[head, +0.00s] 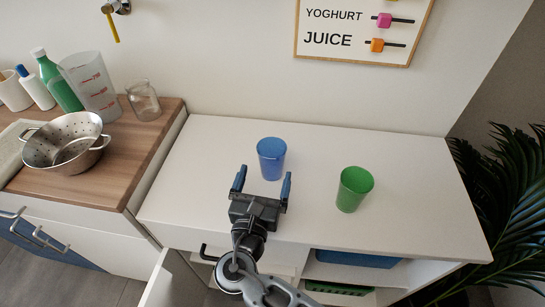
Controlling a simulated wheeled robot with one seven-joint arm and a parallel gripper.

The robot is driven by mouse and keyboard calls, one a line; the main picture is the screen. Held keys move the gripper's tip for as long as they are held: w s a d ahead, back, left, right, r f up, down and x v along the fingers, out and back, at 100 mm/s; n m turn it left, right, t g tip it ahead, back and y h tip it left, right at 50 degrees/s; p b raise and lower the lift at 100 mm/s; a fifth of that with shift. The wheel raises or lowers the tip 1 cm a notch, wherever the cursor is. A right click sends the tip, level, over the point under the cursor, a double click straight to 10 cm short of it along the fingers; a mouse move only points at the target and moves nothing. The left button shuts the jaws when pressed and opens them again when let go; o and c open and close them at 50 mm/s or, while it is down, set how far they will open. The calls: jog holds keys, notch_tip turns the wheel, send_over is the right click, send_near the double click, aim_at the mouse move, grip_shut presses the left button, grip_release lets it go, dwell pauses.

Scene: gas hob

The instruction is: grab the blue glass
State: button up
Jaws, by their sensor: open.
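A blue glass (271,159) stands upright on the white cabinet top (410,215), near its middle. My gripper (262,182) is open and empty, with its two blue-tipped fingers spread apart and pointing toward the glass. The glass is just beyond the fingertips in the picture, roughly in line with the gap between them. I cannot tell whether the fingers are level with the glass or above it.
A green glass (354,189) stands to the right of the blue one. A wooden counter (118,171) at the left holds a steel colander (66,142), a measuring jug (91,85), a glass jar (143,101) and bottles. A plant (505,200) is at the right. The cabinet's right side is clear.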

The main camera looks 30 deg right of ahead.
aim_at(269, 167)
jog(key=shift+p+x, duration=0.5)
jog(key=shift+x, duration=2.7)
jog(key=shift+s+d+r, duration=0.15)
jog(key=shift+c, duration=0.4)
jog(key=c, duration=1.1)
